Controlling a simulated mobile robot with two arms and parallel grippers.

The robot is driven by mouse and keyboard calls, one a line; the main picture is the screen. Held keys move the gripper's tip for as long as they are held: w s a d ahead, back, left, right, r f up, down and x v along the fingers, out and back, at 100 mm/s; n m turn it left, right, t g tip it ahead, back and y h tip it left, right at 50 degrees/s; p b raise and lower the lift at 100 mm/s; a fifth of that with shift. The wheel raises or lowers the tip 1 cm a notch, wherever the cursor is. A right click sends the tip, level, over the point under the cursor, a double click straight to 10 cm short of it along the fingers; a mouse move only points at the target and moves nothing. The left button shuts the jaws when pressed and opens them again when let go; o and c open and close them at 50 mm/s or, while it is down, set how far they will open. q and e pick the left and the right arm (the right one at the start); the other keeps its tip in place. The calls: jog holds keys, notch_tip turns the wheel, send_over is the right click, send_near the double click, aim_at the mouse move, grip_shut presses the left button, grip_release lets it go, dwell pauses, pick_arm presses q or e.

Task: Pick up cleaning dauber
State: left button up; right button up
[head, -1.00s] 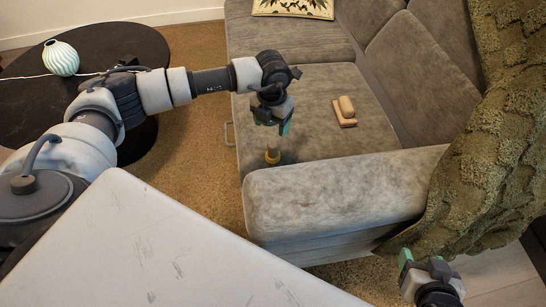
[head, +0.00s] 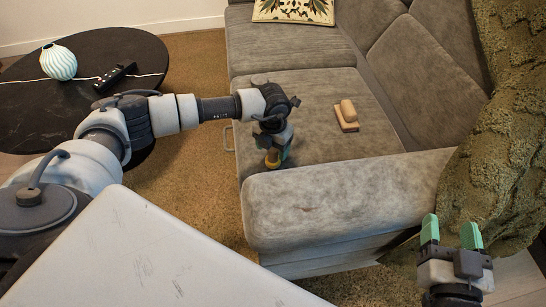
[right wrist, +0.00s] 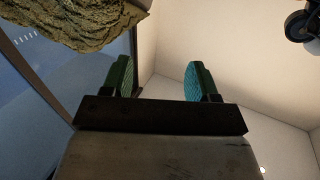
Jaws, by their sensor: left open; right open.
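A wooden block with a rounded handle (head: 347,117) lies on the grey seat (head: 310,95), right of my left gripper. The armrest (head: 340,200) is in front. A green blanket (head: 500,150) hangs at right. A black table (head: 130,55) with vase (head: 58,61) and remote (head: 115,76) is at left.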

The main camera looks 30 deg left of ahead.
aim_at(273, 154)
pick_arm(q)
jog(key=shift+f+b, duration=0.4)
jog(key=shift+f, duration=1.2)
jog(key=c, duration=1)
pick_arm(e)
jog(key=r+t, duration=0.2)
jog(key=r+t+y, duration=0.1)
jog(key=shift+s+a+r, duration=0.1)
jog(key=shift+a+r, duration=0.15)
jog(key=shift+r, duration=0.15)
pick_arm(q)
jog(key=shift+r, duration=0.1)
